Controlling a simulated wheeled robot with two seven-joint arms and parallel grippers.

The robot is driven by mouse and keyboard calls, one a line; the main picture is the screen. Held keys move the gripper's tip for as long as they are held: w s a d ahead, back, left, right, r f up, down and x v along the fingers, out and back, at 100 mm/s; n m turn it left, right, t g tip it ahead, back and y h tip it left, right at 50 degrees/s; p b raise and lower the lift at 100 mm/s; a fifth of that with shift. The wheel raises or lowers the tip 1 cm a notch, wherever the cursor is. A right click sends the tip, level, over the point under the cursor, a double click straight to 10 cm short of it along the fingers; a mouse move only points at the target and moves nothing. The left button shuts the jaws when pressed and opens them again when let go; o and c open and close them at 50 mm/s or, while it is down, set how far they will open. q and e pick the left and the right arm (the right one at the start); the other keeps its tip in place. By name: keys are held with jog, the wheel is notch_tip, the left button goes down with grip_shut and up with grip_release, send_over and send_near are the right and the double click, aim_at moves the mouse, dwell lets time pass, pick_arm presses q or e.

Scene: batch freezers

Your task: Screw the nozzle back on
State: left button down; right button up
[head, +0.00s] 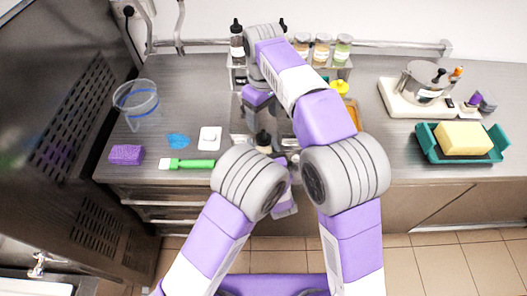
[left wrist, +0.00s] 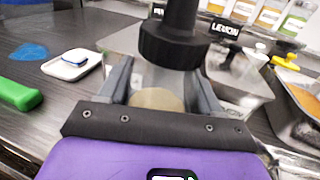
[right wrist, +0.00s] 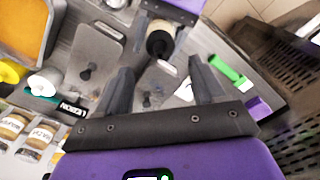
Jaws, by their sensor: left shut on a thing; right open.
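A clear squeeze bottle (left wrist: 155,88) with pale amber contents stands upright in my left gripper (left wrist: 161,80), which is shut on its body. A black nozzle (left wrist: 181,35) with a wide ribbed collar sits on the bottle's top; I cannot tell how tightly it is seated. The nozzle also shows in the head view (head: 263,139) and in the right wrist view (right wrist: 158,45). My right gripper (right wrist: 158,80) is open and empty, with nothing between its fingers. In the head view it (head: 257,110) points down near the nozzle, apart from it.
Steel lids with dark knobs (right wrist: 95,50) and a lemon label (left wrist: 222,29) lie close by. A jar rack (head: 320,62) stands behind. A green-handled spatula (head: 188,164), white dish (head: 209,138), purple sponge (head: 126,154) and clear jug (head: 136,105) are left; a teal tray (head: 428,150) is right.

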aim_at(263, 131)
jog(key=shift+f, duration=0.1)
jog(key=shift+f, duration=3.9)
jog(key=shift+c, duration=0.5)
jog(key=c, duration=1)
jog(key=m, duration=0.3)
jog(key=o, duration=1.2)
